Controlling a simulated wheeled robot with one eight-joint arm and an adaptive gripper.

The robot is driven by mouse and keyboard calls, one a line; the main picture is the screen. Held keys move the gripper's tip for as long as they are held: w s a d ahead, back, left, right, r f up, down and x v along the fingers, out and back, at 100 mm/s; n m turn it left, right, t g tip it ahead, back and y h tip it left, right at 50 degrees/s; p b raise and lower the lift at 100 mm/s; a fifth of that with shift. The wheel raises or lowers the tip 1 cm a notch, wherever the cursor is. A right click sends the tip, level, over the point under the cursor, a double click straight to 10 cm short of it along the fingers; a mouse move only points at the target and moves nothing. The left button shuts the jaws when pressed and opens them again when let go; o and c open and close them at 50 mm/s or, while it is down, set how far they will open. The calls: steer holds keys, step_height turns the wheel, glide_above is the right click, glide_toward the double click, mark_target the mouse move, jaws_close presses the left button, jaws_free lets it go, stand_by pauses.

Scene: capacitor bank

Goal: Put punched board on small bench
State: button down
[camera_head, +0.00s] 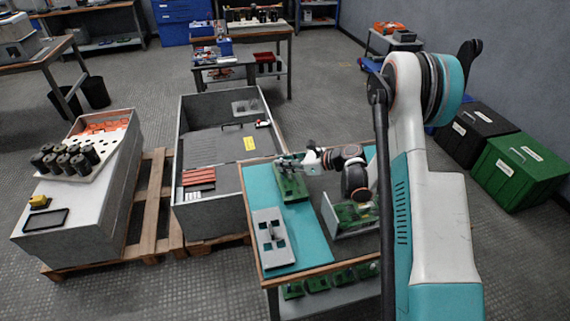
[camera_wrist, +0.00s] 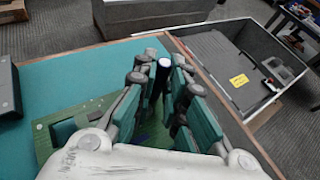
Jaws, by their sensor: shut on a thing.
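A grey plate with square cut-outs and an upright knob (camera_head: 265,222), which looks like the punched board, lies on the teal mat of the near bench (camera_head: 300,222). I cannot tell for certain that it is the task's board. A green circuit board (camera_head: 291,190) lies farther back on the same mat. My gripper (camera_head: 290,160) is above this green board. In the wrist view its fingers (camera_wrist: 160,95) are closed around a dark upright post with a pale tip (camera_wrist: 163,66). The green board (camera_wrist: 80,117) shows beneath; the post's foot is hidden.
A grey bin (camera_head: 209,217) with a yellow label stands on a pallet left of the bench. A metal bracket with a green board (camera_head: 350,217) stands on the bench's right. A white holed board with several black cylinders (camera_head: 100,165) rests on the left cabinet.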

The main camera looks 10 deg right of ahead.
steer(key=c, duration=1.5)
jaws_free()
steer(key=shift+c, duration=0.2)
